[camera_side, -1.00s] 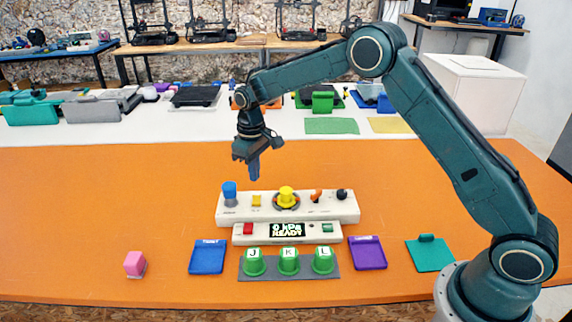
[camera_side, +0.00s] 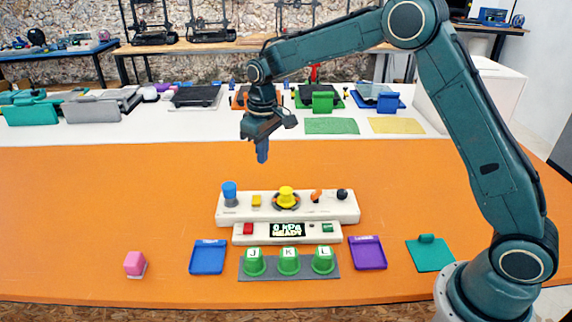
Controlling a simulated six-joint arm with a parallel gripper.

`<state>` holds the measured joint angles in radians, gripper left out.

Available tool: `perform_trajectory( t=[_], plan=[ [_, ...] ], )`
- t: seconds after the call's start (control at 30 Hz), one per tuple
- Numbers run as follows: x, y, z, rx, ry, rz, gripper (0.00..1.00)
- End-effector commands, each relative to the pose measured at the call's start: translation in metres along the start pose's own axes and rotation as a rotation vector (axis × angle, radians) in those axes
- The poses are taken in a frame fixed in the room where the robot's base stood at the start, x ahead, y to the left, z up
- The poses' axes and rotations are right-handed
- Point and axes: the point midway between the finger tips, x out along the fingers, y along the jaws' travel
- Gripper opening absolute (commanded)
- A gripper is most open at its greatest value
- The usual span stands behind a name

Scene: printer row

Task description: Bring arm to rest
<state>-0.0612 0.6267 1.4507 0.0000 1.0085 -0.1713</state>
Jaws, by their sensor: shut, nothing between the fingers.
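My gripper (camera_side: 262,152) hangs in the air above the orange table, behind and above the white control panel (camera_side: 228,213). Its fingers are shut, point down and hold nothing. The panel carries a blue knob (camera_side: 229,190), a yellow knob (camera_side: 286,194) on a dark ring and small levers. In front of it a display box (camera_side: 287,231) reads "0 kPa READY". My gripper touches none of these.
Green cups J, K and L (camera_side: 288,261) stand on a grey mat. A blue tray (camera_side: 207,257), a purple tray (camera_side: 368,253), a green tray (camera_side: 430,255) and a pink block (camera_side: 135,263) lie around them. The left of the orange table (camera_side: 90,210) is clear.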

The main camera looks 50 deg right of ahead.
Motion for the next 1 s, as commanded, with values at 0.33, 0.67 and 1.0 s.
perform_trajectory(
  t=[0.33,0.67,1.0],
  plan=[
    [-0.077,-0.004,0.053,0.044,0.084,0.014,0.0],
    [-0.129,-0.01,0.115,0.085,0.162,0.026,0.0],
    [-0.161,-0.02,0.185,0.128,0.241,0.036,0.0]
  ],
)
